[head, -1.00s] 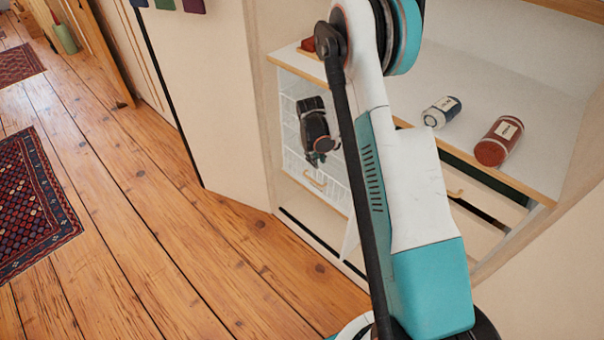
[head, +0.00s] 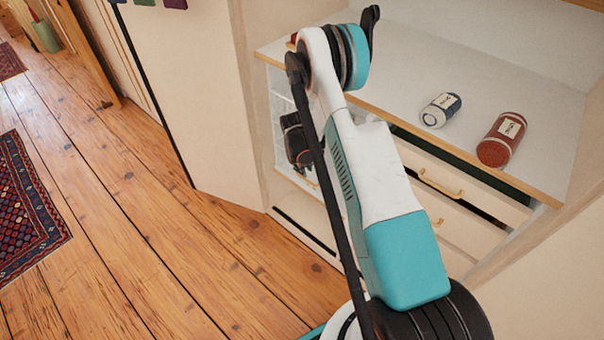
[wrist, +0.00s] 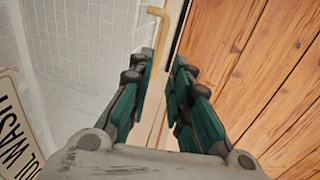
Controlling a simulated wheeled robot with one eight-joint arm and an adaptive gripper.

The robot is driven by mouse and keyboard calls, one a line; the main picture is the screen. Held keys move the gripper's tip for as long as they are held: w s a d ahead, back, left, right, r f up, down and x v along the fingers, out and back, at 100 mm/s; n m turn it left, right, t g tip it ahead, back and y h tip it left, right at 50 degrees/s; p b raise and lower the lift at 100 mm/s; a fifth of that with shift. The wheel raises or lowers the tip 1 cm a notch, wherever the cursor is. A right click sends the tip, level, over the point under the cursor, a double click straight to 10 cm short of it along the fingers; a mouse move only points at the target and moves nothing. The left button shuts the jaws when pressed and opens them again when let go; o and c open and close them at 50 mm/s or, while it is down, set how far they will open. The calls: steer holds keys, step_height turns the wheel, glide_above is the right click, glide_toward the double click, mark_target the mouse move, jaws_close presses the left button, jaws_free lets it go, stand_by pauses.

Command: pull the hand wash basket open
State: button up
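A white wire basket (wrist: 75,45) with a pale front edge fills the left of the wrist view. Its brass bar handle (wrist: 158,35) is at the top middle, just beyond my gripper (wrist: 164,70). The two fingers are apart, with a narrow empty gap between them. A label (wrist: 14,125) at the lower left reads partly "OL WASH"; its start is cut off. In the head view my gripper (head: 298,145) is in front of the wire basket (head: 280,95) at the cabinet's left side. My arm hides much of the basket there.
Drawers with brass handles (head: 440,185) are right of my arm. A cabinet side panel (head: 215,110) stands at left. The wooden floor (head: 150,230) is open, with a patterned rug (head: 30,200).

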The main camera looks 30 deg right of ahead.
mark_target(306, 179)
steer(key=f+b, duration=0.1)
steer(key=f, duration=0.1)
steer(key=d+f+b, duration=0.1)
steer(key=f, duration=0.2)
steer(key=f+b, duration=0.1)
steer(key=f, duration=0.1)
steer(key=shift+w+d+f, duration=0.15)
steer(key=shift+w, duration=0.2)
jaws_close()
